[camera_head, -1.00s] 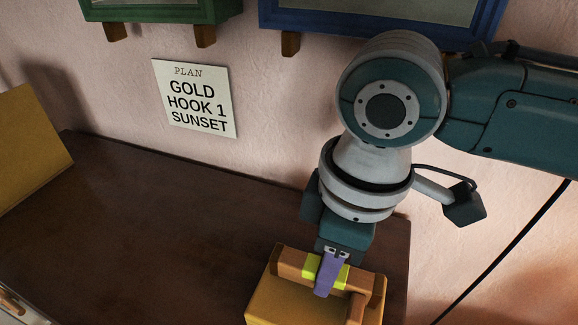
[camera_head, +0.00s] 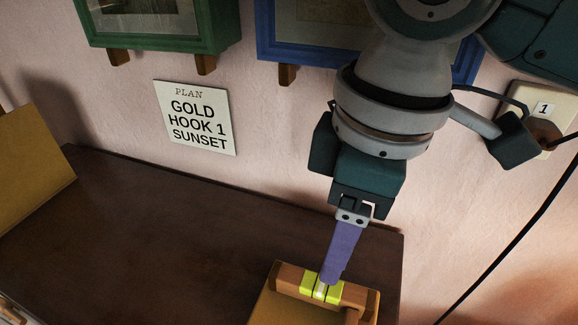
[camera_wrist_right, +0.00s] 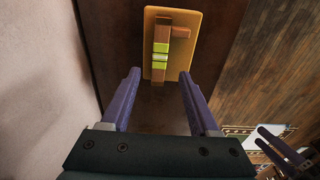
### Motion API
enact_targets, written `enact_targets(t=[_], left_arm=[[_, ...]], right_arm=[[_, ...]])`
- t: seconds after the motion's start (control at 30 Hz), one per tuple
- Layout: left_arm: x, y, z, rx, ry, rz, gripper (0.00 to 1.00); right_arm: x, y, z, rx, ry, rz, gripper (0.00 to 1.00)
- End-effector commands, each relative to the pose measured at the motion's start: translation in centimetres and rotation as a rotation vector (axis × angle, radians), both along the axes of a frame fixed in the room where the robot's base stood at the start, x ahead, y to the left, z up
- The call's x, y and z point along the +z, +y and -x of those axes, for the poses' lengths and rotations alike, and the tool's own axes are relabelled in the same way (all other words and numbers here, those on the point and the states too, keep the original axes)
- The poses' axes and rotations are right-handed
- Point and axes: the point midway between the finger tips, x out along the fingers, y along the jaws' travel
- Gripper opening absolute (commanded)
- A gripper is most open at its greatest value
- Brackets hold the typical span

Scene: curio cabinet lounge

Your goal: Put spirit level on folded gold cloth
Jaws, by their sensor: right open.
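The spirit level (camera_head: 355,293) is a brown wooden bar with yellow-green bands and a short side piece. It lies on the folded gold cloth (camera_head: 262,312). In the right wrist view, the level (camera_wrist_right: 160,64) is within the outline of the cloth (camera_wrist_right: 152,15), along its length, its lower end near the cloth's edge. My right gripper (camera_head: 330,275) is above the level, its purple fingers pointing down. In the wrist view, its fingers (camera_wrist_right: 162,75) are apart with nothing held between them. My left gripper (camera_wrist_right: 258,136) shows at the lower right of the wrist view, fingers apart.
The dark wooden tabletop (camera_head: 160,215) is clear left of the cloth. A yellow panel (camera_head: 30,165) stands at far left. A plan card (camera_head: 197,118) reads gold, hook 1, sunset. Green (camera_head: 215,30) and blue (camera_head: 266,35) frames and a plate marked 1 (camera_head: 520,95) are on the wall.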

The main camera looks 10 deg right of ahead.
Motion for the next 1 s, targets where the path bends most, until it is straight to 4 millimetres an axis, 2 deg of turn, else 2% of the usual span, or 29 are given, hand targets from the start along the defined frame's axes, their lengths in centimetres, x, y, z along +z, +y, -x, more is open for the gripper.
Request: enact_targets(t=[0.03,0.1,0.3,0.47,0.6,0.7,0.77,0.83,1.0], left_arm=[[0.5,0.0,0.0,0.001,0.0,0.001,0.5],[0.7,-0.1,0.0,0.001,0.0,0.002,0.5],[0.9,-0.2,0.0,0.006,0.0,0.008,0.5],[0.8,-0.3,0.0,0.007,0.0,0.011,0.5],[0.8,-0.3,0.0,0.007,0.0,0.011,0.5],[0.8,-0.3,0.0,0.006,-0.001,0.01,0.5],[0.8,-0.2,0.0,0.006,0.0,0.009,0.5],[0.8,-0.2,0.0,0.006,0.0,0.008,0.5],[0.8,-0.1,0.0,0.004,0.0,0.005,0.5]], right_arm=[[1.2,-0.1,0.0,0.001,-0.001,0.0,0.62],[2.0,-0.1,0.0,0.0,-0.001,0.0,0.62],[3.1,-0.2,0.2,-0.001,0.001,0.001,0.62],[2.3,1.0,1.1,-0.002,-0.005,-0.046,0.62],[1.0,3.7,3.4,-0.057,-0.041,-0.169,0.62],[0.4,4.5,4.9,-0.172,-0.082,-0.26,0.62],[0.0,4.1,5.8,-0.263,-0.105,-0.292,0.62],[-0.6,2.7,6.9,-0.384,-0.131,-0.3,0.62],[-1.9,-2.7,10.1,-0.648,-0.179,-0.218,0.62]])
